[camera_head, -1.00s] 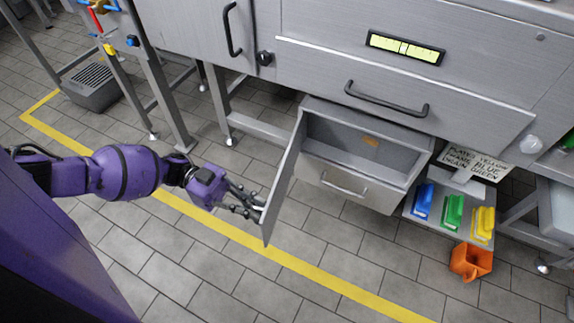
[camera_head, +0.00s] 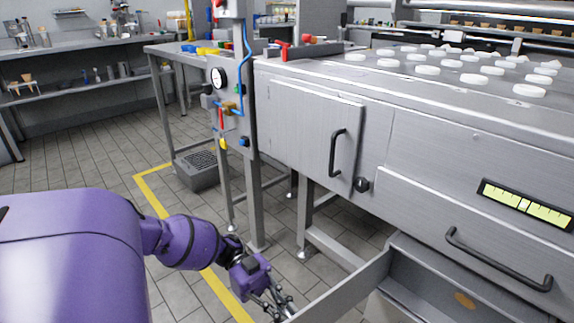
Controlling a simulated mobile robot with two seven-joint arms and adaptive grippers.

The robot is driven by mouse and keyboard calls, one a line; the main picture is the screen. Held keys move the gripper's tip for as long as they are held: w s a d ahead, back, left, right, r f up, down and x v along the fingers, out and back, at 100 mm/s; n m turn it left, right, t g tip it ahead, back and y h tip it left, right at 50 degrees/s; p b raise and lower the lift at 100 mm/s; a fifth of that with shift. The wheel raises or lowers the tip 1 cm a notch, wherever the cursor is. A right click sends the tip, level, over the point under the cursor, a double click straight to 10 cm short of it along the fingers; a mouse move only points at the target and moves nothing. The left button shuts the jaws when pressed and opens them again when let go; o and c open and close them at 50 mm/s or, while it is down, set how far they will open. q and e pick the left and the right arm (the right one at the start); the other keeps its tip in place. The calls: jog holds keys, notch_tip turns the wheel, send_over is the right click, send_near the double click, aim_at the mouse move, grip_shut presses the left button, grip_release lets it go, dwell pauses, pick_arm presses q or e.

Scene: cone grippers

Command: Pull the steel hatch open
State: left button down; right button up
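A square steel door (camera_head: 300,128) with a black bar handle (camera_head: 338,150) and a dark round knob (camera_head: 361,184) lies flush and shut in the machine's front. Lower down, a steel panel (camera_head: 345,287) stands swung out from the left side of a recess (camera_head: 435,285), whose inside is partly visible; the bottom edge cuts it off. My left gripper (camera_head: 275,305) is low at the bottom edge, close to this panel's outer end. Its fingers are partly cut off, and I cannot tell whether they touch the panel. My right gripper is not in view.
A wide front panel with a black handle (camera_head: 495,262) is above the recess. White discs (camera_head: 470,79) lie on the machine's top. A post with a gauge (camera_head: 218,77) and coloured valves stands left of the door. A grey grated bin (camera_head: 197,168) stands on the floor behind my arm.

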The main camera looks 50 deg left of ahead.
pick_arm(q)
jog(key=c, duration=2)
grip_release()
jog(key=shift+s+f, duration=0.1)
jog(key=shift+s, duration=0.15)
jog(key=shift+c, duration=0.2)
jog(key=shift+o, duration=0.7)
jog(key=shift+w, duration=0.15)
jog(key=a, duration=1.2)
jog(key=shift+s, duration=0.35)
jog(key=shift+a, duration=0.1)
